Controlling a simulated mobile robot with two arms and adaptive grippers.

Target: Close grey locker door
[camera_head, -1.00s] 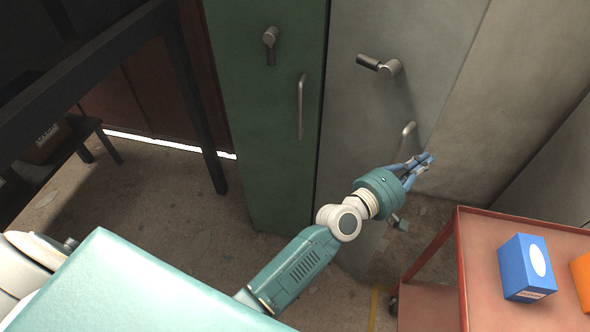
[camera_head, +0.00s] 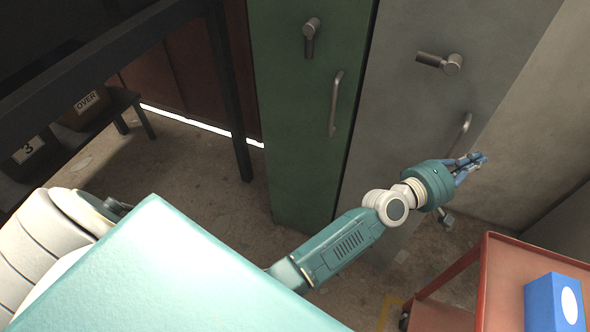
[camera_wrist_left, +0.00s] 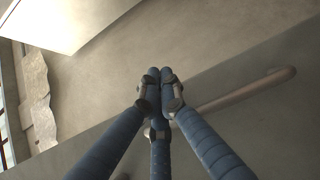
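The grey locker door (camera_head: 405,115) stands right of a green locker in the head view. It has a turning lever (camera_head: 440,62) high up and a pull handle (camera_head: 464,127) near its right edge. I cannot tell how far the door stands open. My left gripper (camera_head: 478,161) is just below and right of the pull handle, near the door's right edge. In the left wrist view its blue fingertips (camera_wrist_left: 160,76) are together with nothing visible between them; the handle bar (camera_wrist_left: 240,92) runs beside and behind them. Contact is unclear. My right gripper is not in view.
The green locker (camera_head: 307,110), with its own lever and handle, stands left of the grey door. A red cart (camera_head: 500,285) carrying a blue box (camera_head: 553,302) is at lower right. A dark frame (camera_head: 228,90) and low bench (camera_head: 115,103) are at left. Floor shows before the lockers.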

